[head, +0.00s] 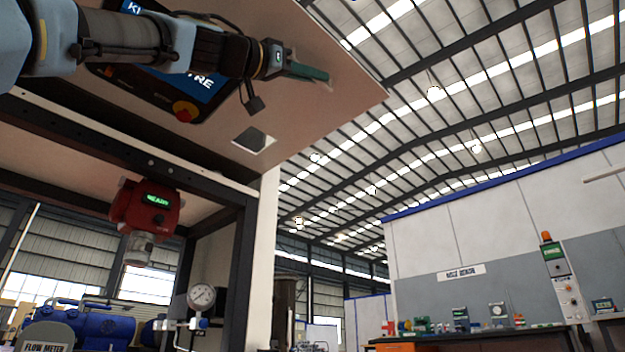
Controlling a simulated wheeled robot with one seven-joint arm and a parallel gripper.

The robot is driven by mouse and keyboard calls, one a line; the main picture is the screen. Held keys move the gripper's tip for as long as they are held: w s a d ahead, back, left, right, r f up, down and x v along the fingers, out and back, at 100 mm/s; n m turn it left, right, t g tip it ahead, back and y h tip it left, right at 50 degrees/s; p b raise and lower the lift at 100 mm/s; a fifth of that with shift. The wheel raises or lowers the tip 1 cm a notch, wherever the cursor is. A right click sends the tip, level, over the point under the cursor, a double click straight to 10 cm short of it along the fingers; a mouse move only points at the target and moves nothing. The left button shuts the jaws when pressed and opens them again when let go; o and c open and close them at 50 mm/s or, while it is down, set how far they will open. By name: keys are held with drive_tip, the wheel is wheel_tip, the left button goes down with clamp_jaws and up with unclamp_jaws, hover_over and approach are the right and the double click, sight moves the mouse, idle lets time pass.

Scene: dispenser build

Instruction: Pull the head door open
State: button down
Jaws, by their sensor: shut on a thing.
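The head door (345,100) is the large pale panel across the top left of the head view, carrying a dark screen unit with a red button. My gripper (322,77) is in front of the door's right part. Its green fingers are shut on a small, pale door handle (331,84), which is mostly hidden by them. My arm covers part of the screen. I cannot tell from this view how far the door stands from its frame.
The dark dispenser frame (247,270) stands below the door. A red meter (148,208) hangs inside, with a round gauge (201,296) and a blue pump (85,325) lower down. A workbench (480,331) with several items stands far right. The space right of the door looks clear.

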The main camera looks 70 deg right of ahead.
drive_tip(key=shift+r, duration=0.1)
drive_tip(key=c, duration=1.2)
unclamp_jaws()
drive_tip(key=shift+w+a+f+b, duration=0.2)
drive_tip(key=shift+b, duration=0.1)
drive_tip(key=b+v, duration=0.6)
drive_tip(key=v, duration=0.4)
drive_tip(key=shift+a+b, duration=0.15)
drive_tip(key=shift+b, duration=0.15)
